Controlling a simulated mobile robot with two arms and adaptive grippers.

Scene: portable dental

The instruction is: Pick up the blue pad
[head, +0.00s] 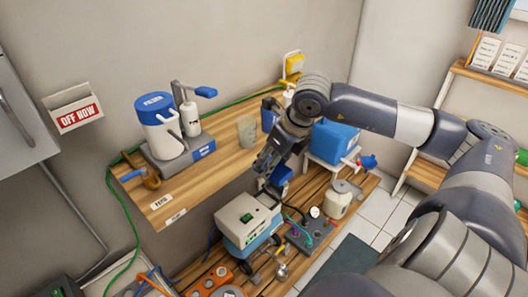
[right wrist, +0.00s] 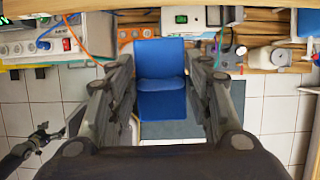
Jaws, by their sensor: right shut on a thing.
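The blue pad (right wrist: 161,62) is in the middle of the right wrist view, between the two fingers of my right gripper (right wrist: 160,88). It looks like a flat blue piece with a bend or step across it. My right gripper (head: 267,166) is shut on the pad and holds it in front of the wooden shelf, above the lower bench. In the head view a small blue part (head: 283,175) shows beside the fingers; the arm hides much of it.
The wooden shelf (head: 225,160) holds a blue-lidded filter jar (head: 158,122) and a beige cup (head: 247,131). Below stand a white-and-teal machine (head: 246,225) and a grey box with gauges (head: 312,232). A blue container (head: 335,139) is right of the gripper.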

